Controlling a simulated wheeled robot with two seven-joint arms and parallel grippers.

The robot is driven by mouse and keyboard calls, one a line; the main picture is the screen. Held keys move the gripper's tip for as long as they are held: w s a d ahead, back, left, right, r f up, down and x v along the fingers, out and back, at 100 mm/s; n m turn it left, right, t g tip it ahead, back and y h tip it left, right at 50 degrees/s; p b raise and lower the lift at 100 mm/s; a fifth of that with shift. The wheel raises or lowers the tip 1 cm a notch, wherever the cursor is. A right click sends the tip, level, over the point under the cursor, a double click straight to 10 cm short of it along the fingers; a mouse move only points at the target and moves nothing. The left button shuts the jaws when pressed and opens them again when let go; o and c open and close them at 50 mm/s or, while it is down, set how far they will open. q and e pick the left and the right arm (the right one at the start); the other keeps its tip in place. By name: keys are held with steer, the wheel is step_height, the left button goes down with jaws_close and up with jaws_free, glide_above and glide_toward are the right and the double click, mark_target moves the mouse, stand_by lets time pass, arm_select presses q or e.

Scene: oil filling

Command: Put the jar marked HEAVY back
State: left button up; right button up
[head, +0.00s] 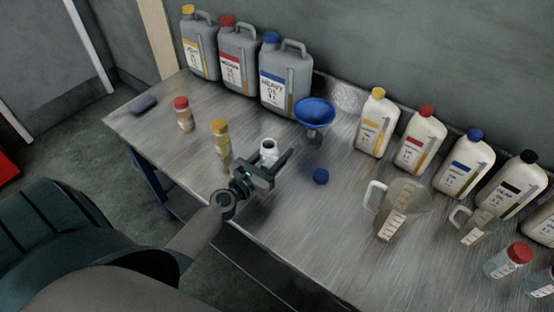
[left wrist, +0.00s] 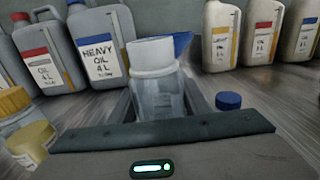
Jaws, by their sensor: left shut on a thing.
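My left gripper (head: 272,166) is shut on a clear open jar with a white neck (head: 268,149). The jar is upright between the fingers, and it also shows in the left wrist view (left wrist: 157,85). No lid is on it, and no HEAVY label can be read on it. A blue cap (head: 321,176) lies on the table just right of the gripper; it also shows in the left wrist view (left wrist: 228,101). I cannot tell whether the jar touches the table. My right gripper is not in view.
A yellow-lidded jar (head: 222,142) and a red-lidded jar (head: 184,116) stand left of the gripper. A blue funnel (head: 315,111) stands behind. Large grey cans, including HEAVY OIL (head: 286,84), line the back. Measuring jugs (head: 401,204) and white bottles (head: 420,143) stand right.

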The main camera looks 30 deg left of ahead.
mark_target(277, 158)
arm_select(q)
steer(key=shift+f+b, duration=1)
steer(key=shift+f, duration=0.45)
steer(key=shift+f, duration=0.15)
steer(key=o, duration=1.1)
steer(key=shift+o, duration=0.2)
